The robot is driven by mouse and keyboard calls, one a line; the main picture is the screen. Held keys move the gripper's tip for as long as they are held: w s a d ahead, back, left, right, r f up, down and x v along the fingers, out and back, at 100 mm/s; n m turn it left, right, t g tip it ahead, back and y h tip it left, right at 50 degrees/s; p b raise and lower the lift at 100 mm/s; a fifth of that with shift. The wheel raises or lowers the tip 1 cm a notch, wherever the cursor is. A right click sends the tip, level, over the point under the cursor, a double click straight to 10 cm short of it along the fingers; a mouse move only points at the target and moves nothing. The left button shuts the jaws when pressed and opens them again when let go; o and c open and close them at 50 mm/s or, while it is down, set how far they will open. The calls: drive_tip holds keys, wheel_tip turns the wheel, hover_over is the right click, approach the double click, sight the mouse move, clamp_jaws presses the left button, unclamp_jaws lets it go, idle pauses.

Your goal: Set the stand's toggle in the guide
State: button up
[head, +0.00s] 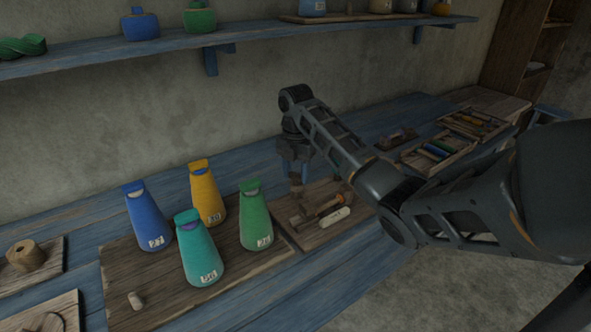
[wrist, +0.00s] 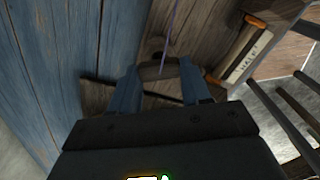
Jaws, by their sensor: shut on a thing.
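My gripper (head: 297,172) points down over the wooden stand board (head: 334,190) on the blue bench. In the wrist view, its two blue fingers (wrist: 158,84) are shut on a small wooden toggle (wrist: 157,70). A thin purple cord (wrist: 172,28) runs from the toggle toward the top of the picture. A dark wooden bar lies close by the fingertips; I cannot tell whether the toggle touches it or sits in the guide. A pale labelled piece (head: 335,217) and an orange-brown wooden piece (head: 325,204) lie right of the gripper.
Several coloured cones, including a green one (head: 256,215) and a teal one (head: 200,250), stand left of the gripper on a wooden board (head: 125,266). A small peg (head: 136,300) is at its front. A tray of coloured pieces (head: 433,152) lies right. A shelf (head: 245,39) runs above.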

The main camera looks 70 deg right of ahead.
drive_tip(key=shift+f, duration=0.65)
drive_tip(key=o, duration=1.1)
drive_tip(key=shift+r+p, duration=0.75)
drive_tip(key=shift+r, duration=3.2)
